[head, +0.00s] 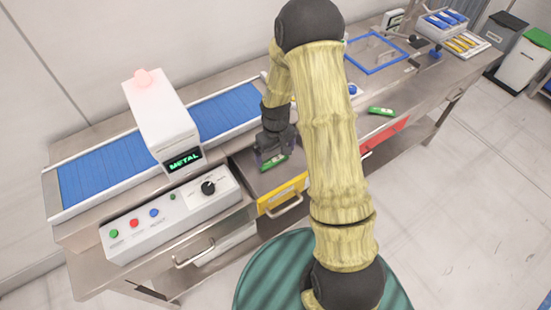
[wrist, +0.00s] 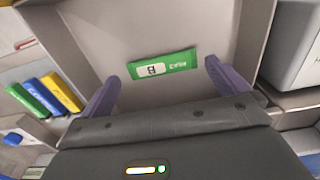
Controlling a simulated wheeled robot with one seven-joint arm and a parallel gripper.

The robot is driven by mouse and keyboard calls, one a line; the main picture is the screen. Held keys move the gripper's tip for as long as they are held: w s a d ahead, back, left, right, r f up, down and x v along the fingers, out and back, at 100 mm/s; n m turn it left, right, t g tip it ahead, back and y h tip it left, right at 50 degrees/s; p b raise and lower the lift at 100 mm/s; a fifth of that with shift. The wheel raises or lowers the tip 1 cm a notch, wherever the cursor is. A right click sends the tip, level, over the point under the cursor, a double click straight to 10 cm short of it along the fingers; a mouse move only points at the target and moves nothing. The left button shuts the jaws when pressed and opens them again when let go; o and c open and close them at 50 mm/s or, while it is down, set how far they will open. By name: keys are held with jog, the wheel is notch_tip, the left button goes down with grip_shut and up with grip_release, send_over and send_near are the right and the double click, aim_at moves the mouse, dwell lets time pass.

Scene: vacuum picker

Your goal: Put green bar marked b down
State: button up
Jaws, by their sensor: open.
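A green bar with a white label (wrist: 164,65) lies on a bare grey surface with raised walls in the wrist view. Its mark looks like a "B" but is small. In the head view this green bar (head: 272,162) is just below my gripper, over the open yellow-fronted drawer (head: 283,196). My gripper (wrist: 163,82) is open, with its two purple fingers on either side of the bar and clear of it. In the head view my gripper (head: 271,150) points down at the drawer. Another green bar (head: 381,111) lies on the bench to the right of my arm.
A metal detector reading METAL (head: 184,160) stands over a blue conveyor (head: 110,172), left of the drawer. A control box with buttons and a knob (head: 168,218) is in front. A red drawer front (head: 384,137) is right of my arm. Several coloured bars (wrist: 48,95) show at left in the wrist view.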

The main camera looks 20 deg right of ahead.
aim_at(275, 163)
notch_tip(275, 163, up, 8)
jog(key=b, duration=0.1)
jog(key=shift+b, duration=0.3)
jog(key=shift+r, duration=0.1)
jog(key=s+r+m+t, duration=0.1)
jog(key=s+r, duration=0.3)
jog(key=s, duration=0.3)
jog(key=s+r+m+t, duration=0.1)
jog(key=s+r, duration=0.3)
jog(key=s, duration=0.4)
jog(key=shift+d+r+m+t, duration=0.2)
jog(key=shift+m+t, duration=0.1)
jog(key=shift+m, duration=0.5)
